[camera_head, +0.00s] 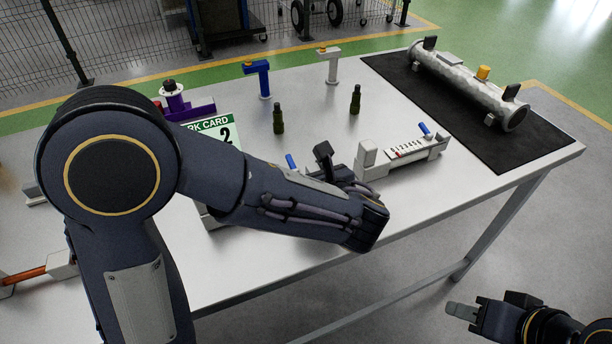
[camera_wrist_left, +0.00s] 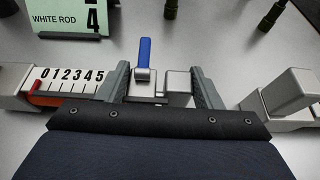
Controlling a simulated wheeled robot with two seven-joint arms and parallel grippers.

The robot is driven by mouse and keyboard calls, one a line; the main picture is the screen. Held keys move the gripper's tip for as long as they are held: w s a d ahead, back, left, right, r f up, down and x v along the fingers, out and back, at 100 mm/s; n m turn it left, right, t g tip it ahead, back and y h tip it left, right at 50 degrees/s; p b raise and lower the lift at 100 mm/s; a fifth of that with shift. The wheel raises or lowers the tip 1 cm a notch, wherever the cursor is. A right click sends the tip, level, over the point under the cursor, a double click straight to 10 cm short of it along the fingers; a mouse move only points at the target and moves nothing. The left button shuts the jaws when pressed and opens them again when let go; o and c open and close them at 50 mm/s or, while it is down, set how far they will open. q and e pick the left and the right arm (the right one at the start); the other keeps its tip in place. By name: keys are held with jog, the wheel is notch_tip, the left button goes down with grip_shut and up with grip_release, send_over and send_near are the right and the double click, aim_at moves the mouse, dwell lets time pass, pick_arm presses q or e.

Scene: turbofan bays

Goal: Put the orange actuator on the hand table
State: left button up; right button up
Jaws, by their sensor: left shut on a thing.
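My left gripper (camera_wrist_left: 162,92) is shut on a silver actuator (camera_wrist_left: 16,82) with an orange rod (camera_wrist_left: 78,88), a 0 to 5 scale, a red pointer and an upright blue lever (camera_wrist_left: 144,54). The fingers stand on both sides of the lever block. In the head view my left arm hides most of this actuator; its blue lever (camera_head: 292,162) shows above the forearm. I cannot tell whether it touches the table (camera_head: 240,290). My right gripper (camera_head: 490,312) is at the lower right, off the table; its jaw opening is unclear.
A similar silver unit (camera_head: 405,156) stands close to the right. A work card (camera_head: 218,130) and two dark bottle-like objects (camera_head: 278,118) stand behind. A black mat (camera_head: 400,74) bears a silver cylinder (camera_head: 460,80). Another orange rod (camera_head: 25,275) lies far left.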

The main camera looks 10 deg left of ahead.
pick_arm(q)
jog(key=shift+f, duration=0.4)
jog(key=o, duration=1.4)
jog(key=v, duration=1.2)
jog(key=shift+p, duration=0.35)
jog(key=shift+d+f, duration=0.1)
